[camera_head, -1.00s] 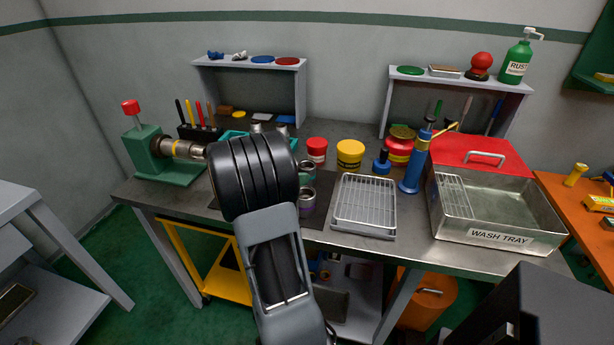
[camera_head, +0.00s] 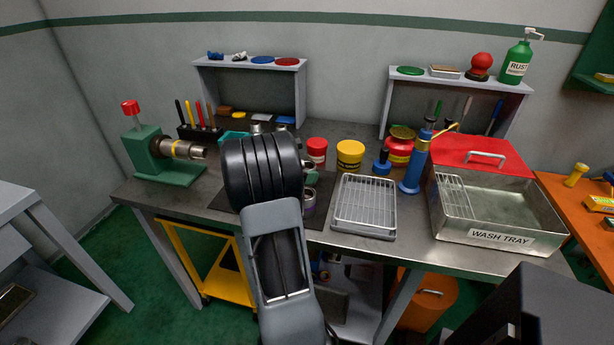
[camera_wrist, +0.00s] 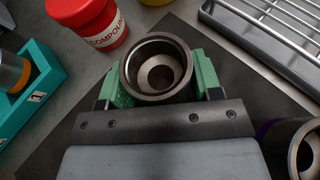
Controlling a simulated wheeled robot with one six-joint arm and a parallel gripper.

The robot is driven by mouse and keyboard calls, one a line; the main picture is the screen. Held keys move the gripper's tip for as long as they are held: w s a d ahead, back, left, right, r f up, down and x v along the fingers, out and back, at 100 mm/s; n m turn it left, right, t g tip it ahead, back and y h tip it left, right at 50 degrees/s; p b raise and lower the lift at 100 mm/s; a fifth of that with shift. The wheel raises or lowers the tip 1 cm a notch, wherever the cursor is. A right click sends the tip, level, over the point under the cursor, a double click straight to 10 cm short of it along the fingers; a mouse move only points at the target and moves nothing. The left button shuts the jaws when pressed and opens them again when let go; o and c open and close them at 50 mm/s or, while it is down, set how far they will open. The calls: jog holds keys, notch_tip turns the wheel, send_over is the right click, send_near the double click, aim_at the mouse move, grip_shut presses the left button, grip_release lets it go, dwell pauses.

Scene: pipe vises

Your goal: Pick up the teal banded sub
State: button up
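A dark metal ring-shaped sub (camera_wrist: 158,66), its round bore facing the camera, stands between the green-padded fingers of my gripper (camera_wrist: 160,80) in the wrist view. The fingers lie close along its left and right sides; I cannot tell whether both press on it. Its band colour is not clear beside the green pads. A second sub (camera_wrist: 297,148) with a purple band stands at the lower right, outside the fingers. It also shows in the head view (camera_head: 309,201). In the head view my wrist hides most of my gripper (camera_head: 311,174) and the first sub.
A red compound tub (camera_wrist: 95,22) and a teal tray (camera_wrist: 35,95) are left of the fingers in the wrist view. A wire rack (camera_head: 364,206) and a wash tray (camera_head: 497,238) are to the right. A green vise (camera_head: 148,158) holds a pipe at the left.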

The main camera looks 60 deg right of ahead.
jog(key=c, duration=0.6)
